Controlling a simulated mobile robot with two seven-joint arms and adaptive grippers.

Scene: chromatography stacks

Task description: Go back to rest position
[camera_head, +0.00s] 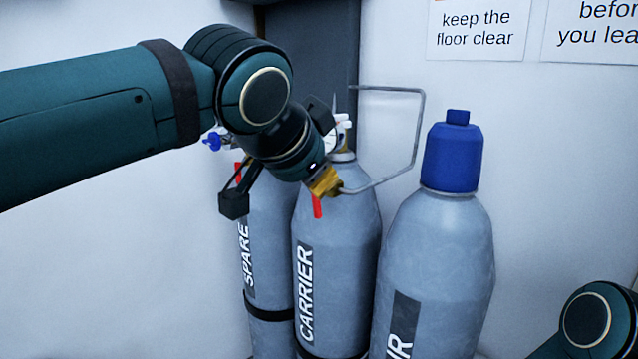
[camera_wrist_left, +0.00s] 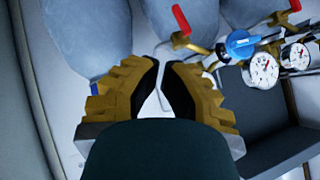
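My left arm comes in from the left in the head view, and its gripper (camera_head: 326,182) is in front of the upper part of the CARRIER cylinder (camera_head: 350,255). In the left wrist view the two gold fingers of this gripper (camera_wrist_left: 161,70) are close together with a narrow gap between their dark pads. A thin grey bent tube (camera_head: 419,125) runs up to the gripper tip. Whether the fingers touch the tube is not clear. Part of my right arm shows at the lower right of the head view; its gripper is out of frame.
The SPARE cylinder (camera_head: 268,220) stands left of the CARRIER cylinder. A blue-capped cylinder (camera_head: 440,260) stands to the right. Gauges (camera_wrist_left: 264,69) and a blue knob (camera_wrist_left: 240,43) are right of the fingers in the wrist view. A red lever (camera_head: 317,206) hangs just below the gripper.

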